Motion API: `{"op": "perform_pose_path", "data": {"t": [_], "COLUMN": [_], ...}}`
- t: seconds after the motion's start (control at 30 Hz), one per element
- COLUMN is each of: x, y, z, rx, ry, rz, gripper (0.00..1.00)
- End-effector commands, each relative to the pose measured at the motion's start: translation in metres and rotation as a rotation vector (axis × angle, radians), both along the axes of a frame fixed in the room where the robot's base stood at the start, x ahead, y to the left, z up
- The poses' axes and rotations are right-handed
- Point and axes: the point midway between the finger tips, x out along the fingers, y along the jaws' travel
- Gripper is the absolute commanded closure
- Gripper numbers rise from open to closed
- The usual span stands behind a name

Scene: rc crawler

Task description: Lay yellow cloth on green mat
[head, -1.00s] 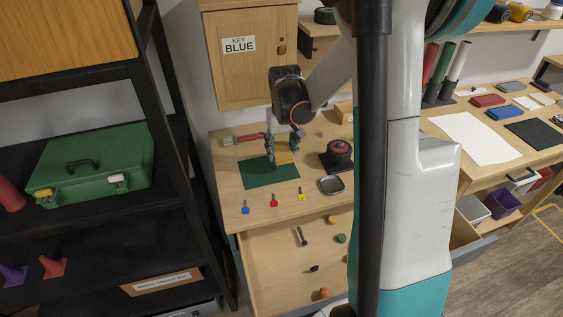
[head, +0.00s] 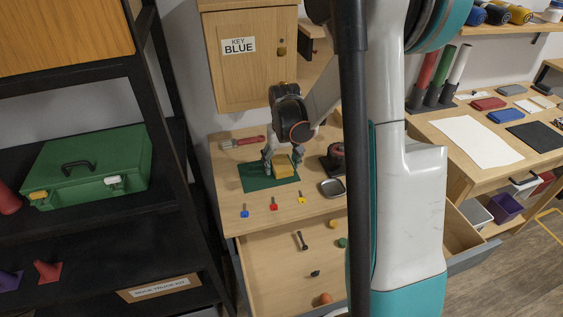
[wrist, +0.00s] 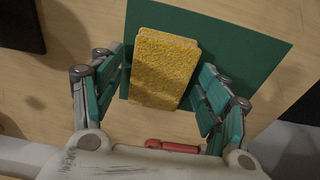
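The yellow cloth (head: 284,166) is a thick, folded-looking block. It appears to lie on the right part of the green mat (head: 258,182), though small contact details are hard to judge. In the wrist view the cloth (wrist: 163,72) covers part of the mat (wrist: 235,45), near one edge. My gripper (head: 283,165) is low over the mat, with a finger on each side of the cloth. In the wrist view the fingers of my gripper (wrist: 161,75) stand apart, with narrow gaps to the cloth's sides.
A red-handled brush (head: 243,142) lies behind the mat. A grey tray (head: 332,187) and a dark round item, partly hidden by my arm, are to the right. Small blue, red (head: 274,204) and yellow items lie in front. Below, an open drawer (head: 275,262) holds several small things.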

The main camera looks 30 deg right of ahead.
Motion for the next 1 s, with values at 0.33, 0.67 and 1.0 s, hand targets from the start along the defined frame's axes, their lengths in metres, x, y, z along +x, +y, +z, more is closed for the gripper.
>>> {"op": "perform_pose_path", "data": {"t": [0.33, 0.67, 1.0], "x": [0.0, -0.007, -0.013], "y": [0.0, 0.002, 0.004], "z": [0.005, 0.065, 0.116], "rx": [0.0, 0.0, 0.0], "ry": [0.0, 0.0, 0.0], "rz": [0.0, 0.0, 0.0], "gripper": [0.31, 0.31, 0.31]}}
